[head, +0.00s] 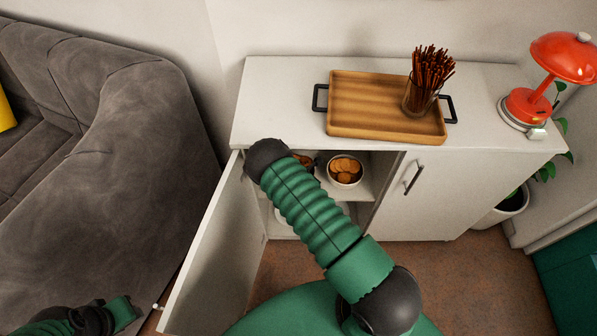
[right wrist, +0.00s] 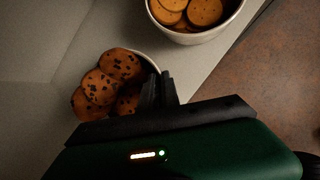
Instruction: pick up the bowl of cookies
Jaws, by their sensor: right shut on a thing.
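A bowl of chocolate-chip cookies (right wrist: 112,80) sits on the shelf in the right wrist view, its far rim just showing behind the cookies. My right gripper (right wrist: 160,88) is shut on that bowl's rim at its right side. In the head view this bowl (head: 303,160) is mostly hidden behind my right arm, and the right gripper is hidden too. A second white bowl, of plain round cookies (head: 345,170), stands to its right on the shelf; it also shows in the right wrist view (right wrist: 192,32). My left gripper (head: 122,312) is low at the left, its fingers unclear.
The white cabinet's left door (head: 215,245) stands open beside the grey sofa (head: 120,160); its right door (head: 435,195) is shut. On top are a wooden tray (head: 365,105) with a glass of sticks (head: 425,85) and a red lamp (head: 530,105). Pale dishes lie on the lower shelf.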

